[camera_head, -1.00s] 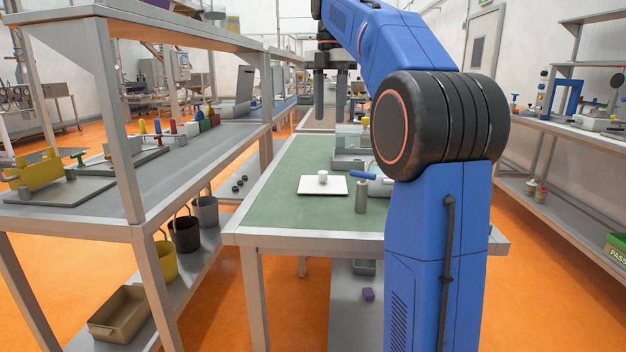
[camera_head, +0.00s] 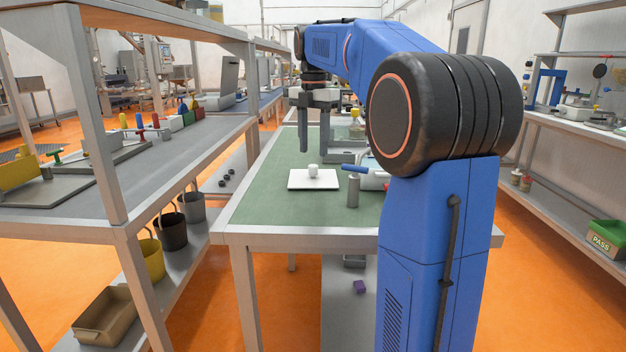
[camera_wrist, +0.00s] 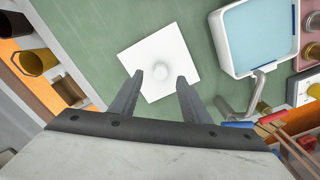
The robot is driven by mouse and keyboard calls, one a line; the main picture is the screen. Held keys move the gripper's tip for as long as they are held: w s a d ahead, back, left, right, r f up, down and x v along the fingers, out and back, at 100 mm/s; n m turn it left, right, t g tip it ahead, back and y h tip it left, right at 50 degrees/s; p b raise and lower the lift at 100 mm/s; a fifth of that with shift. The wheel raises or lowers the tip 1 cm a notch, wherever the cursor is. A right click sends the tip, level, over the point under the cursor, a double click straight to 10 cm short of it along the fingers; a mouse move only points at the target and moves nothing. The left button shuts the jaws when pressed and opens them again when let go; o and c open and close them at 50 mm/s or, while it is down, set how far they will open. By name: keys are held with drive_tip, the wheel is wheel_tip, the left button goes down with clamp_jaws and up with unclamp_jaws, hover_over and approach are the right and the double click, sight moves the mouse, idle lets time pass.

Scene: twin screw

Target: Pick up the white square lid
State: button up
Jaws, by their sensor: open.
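The white square lid (camera_head: 301,180) lies flat on the green table top (camera_head: 268,200), with a round white knob (camera_head: 313,171) standing at its middle. In the wrist view the lid (camera_wrist: 182,58) is ahead of the fingers, turned at an angle, with its knob (camera_wrist: 162,72) between and beyond the fingertips. My gripper (camera_head: 315,150) is open and empty, pointing down above the lid. In the wrist view both fingers of my gripper (camera_wrist: 160,80) are spread apart, and their tips overlap the lid's near edge. I see no contact with the knob.
A white tray with a blue inside (camera_wrist: 262,38) lies to the right in the wrist view. The table's left part is clear. A metal shelf (camera_head: 185,150) runs along the left.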

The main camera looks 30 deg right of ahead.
sight(314, 165)
drive_tip(key=shift+s+f, duration=0.1)
drive_tip(key=shift+f, duration=2.75)
clamp_jaws()
